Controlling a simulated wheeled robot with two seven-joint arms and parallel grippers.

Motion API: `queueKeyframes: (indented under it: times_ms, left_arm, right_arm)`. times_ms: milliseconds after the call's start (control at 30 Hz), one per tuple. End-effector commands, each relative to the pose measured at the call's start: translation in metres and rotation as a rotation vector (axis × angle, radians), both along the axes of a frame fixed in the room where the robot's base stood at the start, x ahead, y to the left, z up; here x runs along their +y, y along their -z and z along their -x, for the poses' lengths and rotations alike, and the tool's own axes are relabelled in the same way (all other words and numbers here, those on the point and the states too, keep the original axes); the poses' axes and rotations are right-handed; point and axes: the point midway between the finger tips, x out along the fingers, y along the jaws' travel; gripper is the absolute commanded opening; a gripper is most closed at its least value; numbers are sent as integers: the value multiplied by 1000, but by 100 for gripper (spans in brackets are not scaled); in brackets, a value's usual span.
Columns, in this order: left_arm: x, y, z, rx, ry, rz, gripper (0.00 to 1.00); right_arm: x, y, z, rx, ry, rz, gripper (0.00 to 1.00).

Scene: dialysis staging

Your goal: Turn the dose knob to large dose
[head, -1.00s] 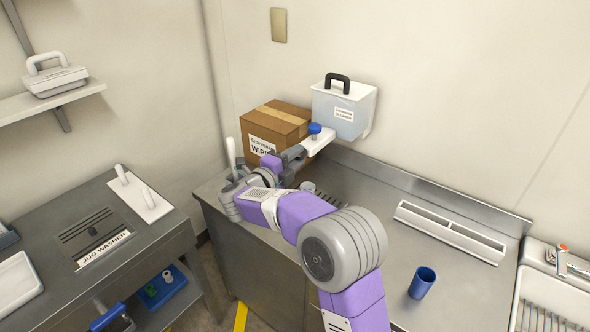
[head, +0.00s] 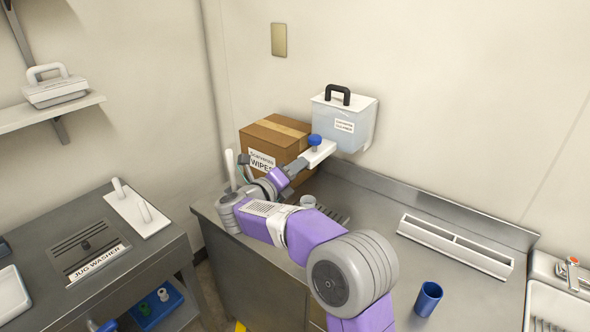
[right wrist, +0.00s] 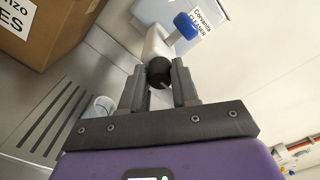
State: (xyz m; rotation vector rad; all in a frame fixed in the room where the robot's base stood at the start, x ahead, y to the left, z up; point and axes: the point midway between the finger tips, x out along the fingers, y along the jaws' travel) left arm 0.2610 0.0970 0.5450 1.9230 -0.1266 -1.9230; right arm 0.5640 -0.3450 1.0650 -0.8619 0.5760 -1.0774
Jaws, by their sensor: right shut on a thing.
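The cleaner dispenser is a translucent box (head: 342,124) with a white lid and black handle, on the wall above the counter. A white arm (head: 318,152) with a blue cap (head: 314,140) juts from its front. In the right wrist view a round black knob (right wrist: 158,72) sits at the end of this white arm (right wrist: 155,48). My right gripper (right wrist: 158,84) is shut on the knob, with a finger on each side. In the head view this gripper (head: 294,168) is at the arm's near end, and the knob is hidden. My left gripper is not in view.
A cardboard wipes box (head: 270,143) stands close left of the dispenser. A small pale cup (head: 307,201) stands below my right gripper. The jug washer (head: 88,245) is at left.

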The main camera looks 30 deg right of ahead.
Motion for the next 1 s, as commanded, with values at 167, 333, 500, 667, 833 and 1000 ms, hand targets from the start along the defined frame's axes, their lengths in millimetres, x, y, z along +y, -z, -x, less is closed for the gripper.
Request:
queueKeyframes:
  times_ms: [167, 333, 500, 667, 833, 1000]
  left_arm:
    - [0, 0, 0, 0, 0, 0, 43]
    - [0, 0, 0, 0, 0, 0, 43]
    - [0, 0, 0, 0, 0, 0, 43]
    - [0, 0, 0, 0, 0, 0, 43]
    - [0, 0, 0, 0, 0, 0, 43]
    - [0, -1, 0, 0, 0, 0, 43]
  right_arm:
    - [0, 0, 0, -16, 1, -6, 0]
    - [0, 0, 0, -17, 1, -7, 0]
    - [0, 0, 0, -16, 1, -6, 31]
    - [0, 0, 0, -15, 1, -6, 55]
    - [0, 0, 0, -15, 1, -5, 55]
    - [4, 0, 1, -14, 0, -6, 55]
